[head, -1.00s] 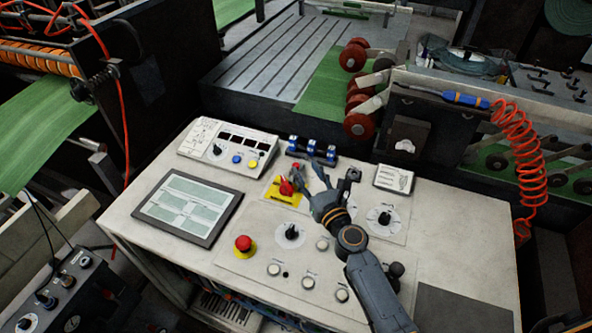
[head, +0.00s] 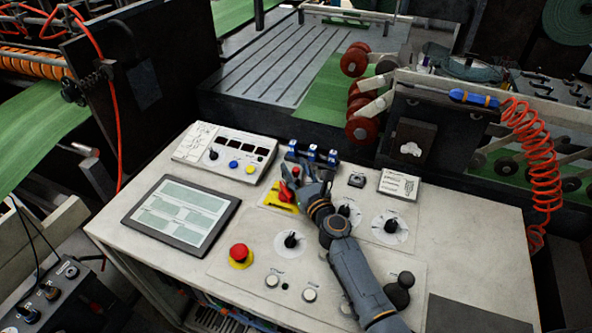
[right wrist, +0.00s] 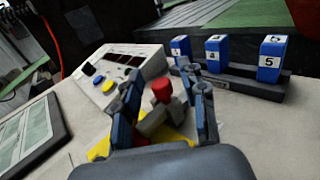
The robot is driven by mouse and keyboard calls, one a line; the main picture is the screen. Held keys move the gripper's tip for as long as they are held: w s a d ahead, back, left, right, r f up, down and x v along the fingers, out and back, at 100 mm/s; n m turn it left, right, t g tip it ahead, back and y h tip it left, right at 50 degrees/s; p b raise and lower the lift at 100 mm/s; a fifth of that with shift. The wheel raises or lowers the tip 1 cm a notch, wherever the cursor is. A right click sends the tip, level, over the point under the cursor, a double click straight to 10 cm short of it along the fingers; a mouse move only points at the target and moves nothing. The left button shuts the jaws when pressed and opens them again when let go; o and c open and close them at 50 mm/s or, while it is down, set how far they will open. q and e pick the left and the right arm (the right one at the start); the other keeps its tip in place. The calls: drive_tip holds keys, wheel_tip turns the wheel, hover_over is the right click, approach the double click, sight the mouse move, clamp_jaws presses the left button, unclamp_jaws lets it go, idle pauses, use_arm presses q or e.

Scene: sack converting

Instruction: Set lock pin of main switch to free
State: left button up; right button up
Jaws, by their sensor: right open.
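The main switch (head: 286,194) is a red handle on a yellow plate near the middle of the console, partly covered by my right gripper (head: 303,174). In the right wrist view, a red-topped grey part (right wrist: 161,90), which looks like the lock pin, stands above the yellow plate (right wrist: 100,149). The fingers of my right gripper (right wrist: 160,88) are open, one on each side of it. I cannot tell whether they touch it. The handle's exact angle and the pin's base are hidden. My left gripper is not in view.
Blue numbered blocks (head: 312,154) stand just behind the switch. A control box (head: 220,152) and a screen (head: 182,213) are to the left. A red emergency button (head: 239,253) and a black knob (head: 291,240) are in front, with more dials (head: 390,228) to the right.

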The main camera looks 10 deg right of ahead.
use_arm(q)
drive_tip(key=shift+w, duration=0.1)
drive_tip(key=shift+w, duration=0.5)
use_arm(e)
drive_tip(key=shift+w, duration=0.1)
clamp_jaws()
drive_tip(key=shift+f, duration=0.1)
